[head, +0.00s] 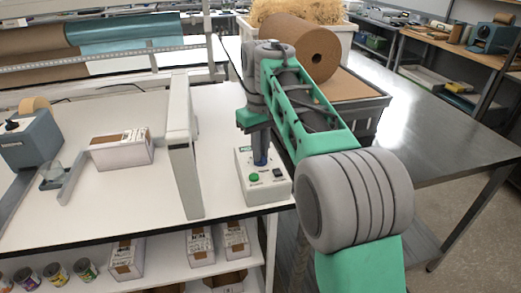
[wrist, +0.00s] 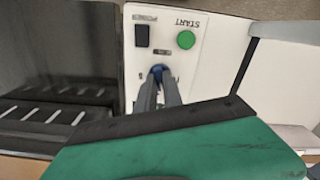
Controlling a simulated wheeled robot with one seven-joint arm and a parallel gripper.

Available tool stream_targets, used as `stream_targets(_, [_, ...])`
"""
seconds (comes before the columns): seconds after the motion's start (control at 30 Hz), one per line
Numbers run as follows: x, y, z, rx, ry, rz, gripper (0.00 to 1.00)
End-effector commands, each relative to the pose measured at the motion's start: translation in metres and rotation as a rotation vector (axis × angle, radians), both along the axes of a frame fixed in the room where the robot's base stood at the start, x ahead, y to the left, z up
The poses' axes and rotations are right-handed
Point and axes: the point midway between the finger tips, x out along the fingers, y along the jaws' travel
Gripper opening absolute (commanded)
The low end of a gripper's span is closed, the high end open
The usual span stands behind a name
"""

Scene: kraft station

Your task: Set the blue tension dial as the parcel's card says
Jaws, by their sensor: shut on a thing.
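The blue tension dial (wrist: 157,70) is on the top of a small white control box (head: 262,189). In the wrist view my gripper (wrist: 158,80) is shut on the dial, with its fingers on either side. In the head view my gripper (head: 261,158) points straight down onto the box. The fingers hide most of the dial and its scale marks, so I cannot read its setting. A white parcel with a brown strip (head: 122,150) lies on the white table at left. Its card cannot be read from here.
A green START button (wrist: 186,40) and a black POWER switch (wrist: 142,36) sit on the box beside the dial. A grey-white upright arch (head: 182,145) stands left of the box. A brown paper roll (head: 300,48) is behind my arm. More parcels (head: 200,245) fill the shelf below.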

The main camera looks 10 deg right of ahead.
Motion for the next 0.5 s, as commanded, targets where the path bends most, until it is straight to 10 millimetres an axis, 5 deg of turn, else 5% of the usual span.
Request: stream_targets(0.5, [0.0004, -0.0002, 0.0006, -0.001, -0.001, -0.299, 0.00])
